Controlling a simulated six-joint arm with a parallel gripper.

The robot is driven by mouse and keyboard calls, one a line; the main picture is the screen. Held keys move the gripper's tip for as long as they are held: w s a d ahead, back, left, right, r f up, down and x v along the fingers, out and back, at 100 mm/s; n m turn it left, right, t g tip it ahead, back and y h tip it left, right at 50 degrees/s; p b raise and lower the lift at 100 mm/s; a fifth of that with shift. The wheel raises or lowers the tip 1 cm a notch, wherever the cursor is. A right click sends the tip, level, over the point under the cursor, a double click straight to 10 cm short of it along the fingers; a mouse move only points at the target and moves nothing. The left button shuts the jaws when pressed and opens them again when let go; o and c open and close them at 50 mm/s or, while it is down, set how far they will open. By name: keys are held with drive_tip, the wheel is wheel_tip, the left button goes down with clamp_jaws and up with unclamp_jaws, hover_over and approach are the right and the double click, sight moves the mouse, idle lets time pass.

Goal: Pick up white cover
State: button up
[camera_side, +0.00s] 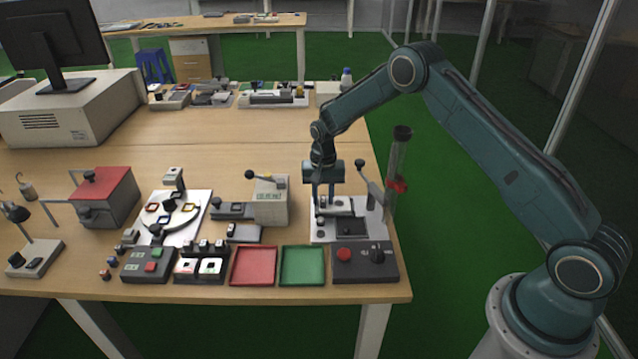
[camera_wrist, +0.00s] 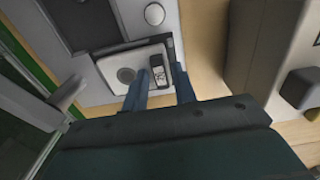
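The white cover appears to be the pale flat plate with a round grey spot in the wrist view (camera_wrist: 141,57). It lies on the light base of the test fixture; in the side view the cover (camera_side: 338,207) is small and partly behind my fingers. My gripper (camera_side: 324,204) points down over the left part of the fixture. In the wrist view my gripper (camera_wrist: 162,77) has its two blue fingers apart, with a small black part (camera_wrist: 159,72) showing between them at the plate's edge. Whether the fingers touch anything is unclear.
The fixture has a lever (camera_side: 368,183) and a dark recess (camera_side: 351,226). A control box (camera_side: 364,262) with a red button stands in front. Red (camera_side: 254,266) and green (camera_side: 303,266) trays lie front left. A grey box device (camera_side: 271,203) stands close left.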

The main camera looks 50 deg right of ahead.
sight(323, 199)
clamp_jaws()
drive_tip(key=shift+r, duration=0.1)
drive_tip(key=shift+r, duration=2.4)
drive_tip(key=shift+r, duration=0.15)
